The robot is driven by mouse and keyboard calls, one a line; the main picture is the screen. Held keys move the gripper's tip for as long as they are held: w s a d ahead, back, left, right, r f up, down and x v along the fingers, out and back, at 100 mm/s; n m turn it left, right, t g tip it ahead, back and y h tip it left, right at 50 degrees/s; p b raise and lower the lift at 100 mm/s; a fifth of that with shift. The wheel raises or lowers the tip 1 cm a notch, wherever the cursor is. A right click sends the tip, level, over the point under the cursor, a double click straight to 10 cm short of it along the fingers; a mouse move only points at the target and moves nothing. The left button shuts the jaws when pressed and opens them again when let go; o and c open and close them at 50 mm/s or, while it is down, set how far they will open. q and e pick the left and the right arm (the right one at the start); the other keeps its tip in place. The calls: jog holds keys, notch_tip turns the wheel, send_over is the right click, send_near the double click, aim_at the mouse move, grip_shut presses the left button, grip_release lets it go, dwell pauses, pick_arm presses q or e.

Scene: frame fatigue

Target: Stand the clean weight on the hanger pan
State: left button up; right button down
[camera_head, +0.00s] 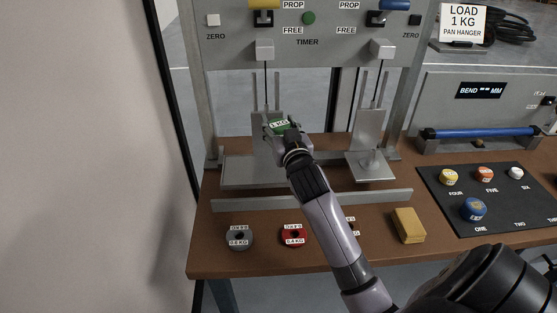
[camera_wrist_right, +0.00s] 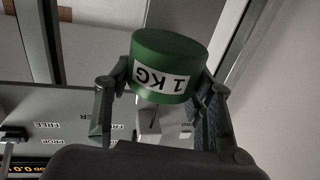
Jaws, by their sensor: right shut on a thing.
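The green weight labelled 1 KG (camera_head: 279,126) is held between the fingers of my right gripper (camera_head: 284,133), in front of the left hanging rod. In the right wrist view the green weight (camera_wrist_right: 167,66) sits between the two fingers (camera_wrist_right: 160,100), its label upside down. The right hanger (camera_head: 371,125) has a square grey pan (camera_head: 370,172) below it. The left hanger's lower part is largely covered by my gripper and the weight, so I cannot tell whether the weight touches its pan. My left gripper is not in view.
A grey disc weight (camera_head: 239,244) and a red disc weight (camera_head: 292,241) lie at the front of the brown bench (camera_head: 265,262), before a low grey rail (camera_head: 245,202). A tan block (camera_head: 408,225) is to their right. A black mat (camera_head: 500,211) holds several coloured knobs.

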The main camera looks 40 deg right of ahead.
notch_tip(320, 180, down, 11)
jog(key=shift+r+b, duration=0.2)
jog(key=shift+b, duration=0.5)
jog(key=c, duration=0.7)
grip_release()
jog(key=shift+f, duration=0.2)
jog(key=shift+c, duration=0.2)
jog(key=shift+s+r, duration=0.1)
jog(key=shift+s+a, duration=0.15)
jog(key=shift+s, duration=0.15)
jog(key=v, duration=1.1)
jog(key=shift+s+b, duration=0.2)
jog(key=shift+b, duration=0.1)
